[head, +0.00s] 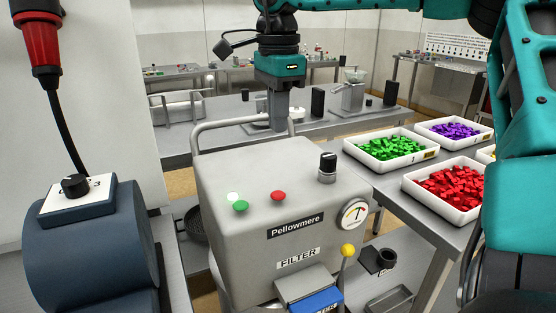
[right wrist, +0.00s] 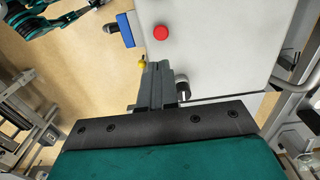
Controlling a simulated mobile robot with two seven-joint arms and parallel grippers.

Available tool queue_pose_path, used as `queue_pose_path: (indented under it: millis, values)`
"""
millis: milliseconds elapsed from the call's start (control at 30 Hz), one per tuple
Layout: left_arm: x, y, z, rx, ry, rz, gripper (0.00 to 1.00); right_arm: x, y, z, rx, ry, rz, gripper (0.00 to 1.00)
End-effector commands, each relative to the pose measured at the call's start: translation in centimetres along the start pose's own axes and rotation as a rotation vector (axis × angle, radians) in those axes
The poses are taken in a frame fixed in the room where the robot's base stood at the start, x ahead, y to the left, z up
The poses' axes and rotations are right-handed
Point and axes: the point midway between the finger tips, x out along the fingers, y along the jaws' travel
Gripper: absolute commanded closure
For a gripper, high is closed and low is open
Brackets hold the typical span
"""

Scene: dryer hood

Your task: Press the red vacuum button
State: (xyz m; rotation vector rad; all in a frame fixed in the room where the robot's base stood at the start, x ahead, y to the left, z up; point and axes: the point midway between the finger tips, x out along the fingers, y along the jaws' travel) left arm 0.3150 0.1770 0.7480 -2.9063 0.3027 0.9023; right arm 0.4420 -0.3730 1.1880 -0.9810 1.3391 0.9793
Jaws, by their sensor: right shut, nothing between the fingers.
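The red button (head: 279,196) sits on the sloping top of the grey Pellowmere machine (head: 235,250), right of a green button (head: 241,206). The red button also shows uncovered in the right wrist view (right wrist: 160,33). My right gripper (head: 279,122) points down in the head view, above and beyond the machine's top, apart from the red button. In the right wrist view its fingers (right wrist: 160,68) are shut and empty, and the red button lies ahead of the tips. My left gripper is not in view.
A black knob (head: 327,167) stands up at the machine's back right corner. A bent handle (head: 240,122) rises along its back. A gauge (head: 354,213) and a yellow ball lever (head: 347,250) are on the right side. White trays of green (head: 386,158) and red pieces (head: 449,199) are farther right.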

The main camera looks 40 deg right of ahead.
Motion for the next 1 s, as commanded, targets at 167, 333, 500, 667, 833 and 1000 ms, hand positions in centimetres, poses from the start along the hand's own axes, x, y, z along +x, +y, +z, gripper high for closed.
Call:
queue_pose_path:
  millis: [167, 333, 500, 667, 833, 1000]
  values:
    - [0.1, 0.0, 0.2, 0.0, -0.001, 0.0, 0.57, 2.8, 0.1, 0.0, -0.001, -0.001, 0.005, 1.0]
    - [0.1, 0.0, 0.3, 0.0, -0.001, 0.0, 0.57, 6.5, 0.1, 0.0, -0.001, -0.001, 0.006, 1.0]
    - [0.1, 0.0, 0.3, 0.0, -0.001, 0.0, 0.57, 9.9, 0.1, 0.0, -0.001, -0.001, 0.005, 1.0]
    - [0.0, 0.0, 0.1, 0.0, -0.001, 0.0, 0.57, 12.2, 0.1, 0.0, 0.001, -0.001, 0.004, 1.0]
    - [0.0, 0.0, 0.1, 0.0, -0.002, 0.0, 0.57, 13.4, 0.1, 0.0, 0.0, -0.001, 0.002, 1.0]
    - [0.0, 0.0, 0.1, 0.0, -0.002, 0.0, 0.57, 13.7, 0.0, 0.0, 0.0, -0.001, 0.0, 1.0]
